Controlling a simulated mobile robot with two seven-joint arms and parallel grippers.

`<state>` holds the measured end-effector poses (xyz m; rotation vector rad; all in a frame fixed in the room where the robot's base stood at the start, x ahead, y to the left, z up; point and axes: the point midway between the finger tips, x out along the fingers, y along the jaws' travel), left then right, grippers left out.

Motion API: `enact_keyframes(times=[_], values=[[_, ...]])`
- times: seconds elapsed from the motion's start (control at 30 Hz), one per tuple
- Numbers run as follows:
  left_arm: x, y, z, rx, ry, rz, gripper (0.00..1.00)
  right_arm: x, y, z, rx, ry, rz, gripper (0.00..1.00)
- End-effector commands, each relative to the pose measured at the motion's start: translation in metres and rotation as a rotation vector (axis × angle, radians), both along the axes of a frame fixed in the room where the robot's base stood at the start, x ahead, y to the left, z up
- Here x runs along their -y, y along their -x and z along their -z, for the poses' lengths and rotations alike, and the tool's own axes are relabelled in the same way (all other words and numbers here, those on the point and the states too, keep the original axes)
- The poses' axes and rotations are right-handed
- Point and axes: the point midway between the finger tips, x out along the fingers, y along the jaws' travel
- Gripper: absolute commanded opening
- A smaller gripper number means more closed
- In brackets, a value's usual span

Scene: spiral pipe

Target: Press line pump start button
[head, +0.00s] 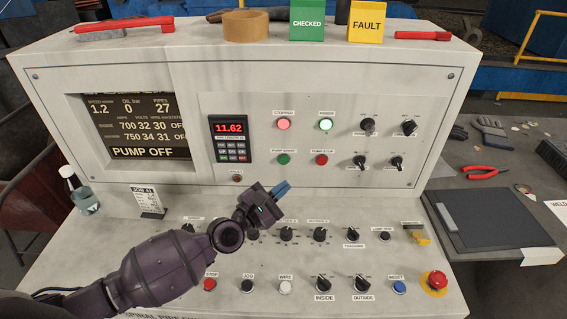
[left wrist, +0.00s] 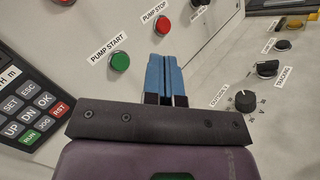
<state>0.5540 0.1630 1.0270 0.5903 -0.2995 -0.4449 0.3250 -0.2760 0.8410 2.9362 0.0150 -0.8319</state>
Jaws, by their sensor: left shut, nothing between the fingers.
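The green pump start button (head: 284,159) is on the upright panel, under the label reading PUMP START. It also shows in the left wrist view (left wrist: 120,62), a little to the left of my fingertips. The red pump stop button (head: 321,160) is to its right, and shows up and to the right of the green one in the left wrist view (left wrist: 163,25). My left gripper (head: 282,189) is shut and empty, its blue fingers together, just below the green button in the head view. It does not appear to touch the button. My right gripper is not in view.
The display (head: 138,126) reads PUMP OFF. A keypad (head: 231,139) sits left of the green button. Knobs (head: 286,234) line the sloped desk below, with a red emergency button (head: 437,281) at the right. A small bottle (head: 84,199) stands at the left.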

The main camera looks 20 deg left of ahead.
Motion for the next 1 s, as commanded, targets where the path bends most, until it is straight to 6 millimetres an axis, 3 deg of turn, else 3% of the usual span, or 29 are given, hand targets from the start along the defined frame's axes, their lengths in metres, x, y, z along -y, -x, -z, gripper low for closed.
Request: enact_keyframes(times=[0.5,1.0], values=[[-0.016,-0.054,0.002,0.000,-0.001,0.000,0.00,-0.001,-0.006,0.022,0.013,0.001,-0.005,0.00],[-0.018,-0.063,0.000,0.000,-0.001,0.000,0.00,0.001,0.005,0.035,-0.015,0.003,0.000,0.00]])
